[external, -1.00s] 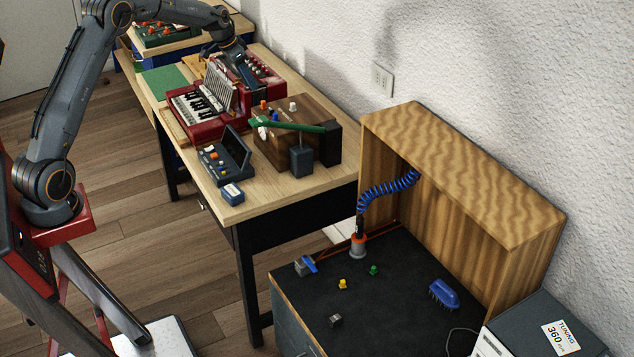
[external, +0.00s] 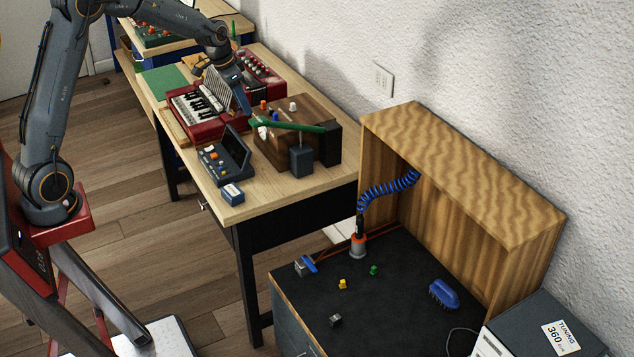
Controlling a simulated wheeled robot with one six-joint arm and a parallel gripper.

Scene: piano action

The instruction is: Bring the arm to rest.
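My gripper (external: 240,92) hangs over the red piano-action model (external: 197,127) on the wooden table. It points down near the model's row of pale upright parts (external: 210,95). The fingertips are small and dark, and I cannot tell whether they touch the model or whether they are open or shut. My arm reaches in from the upper left, high over the table.
A dark open case (external: 225,157) and a small blue box (external: 232,193) lie in front. A dark bench (external: 395,300) with a brush (external: 443,294) is nearer. The wall stands behind.

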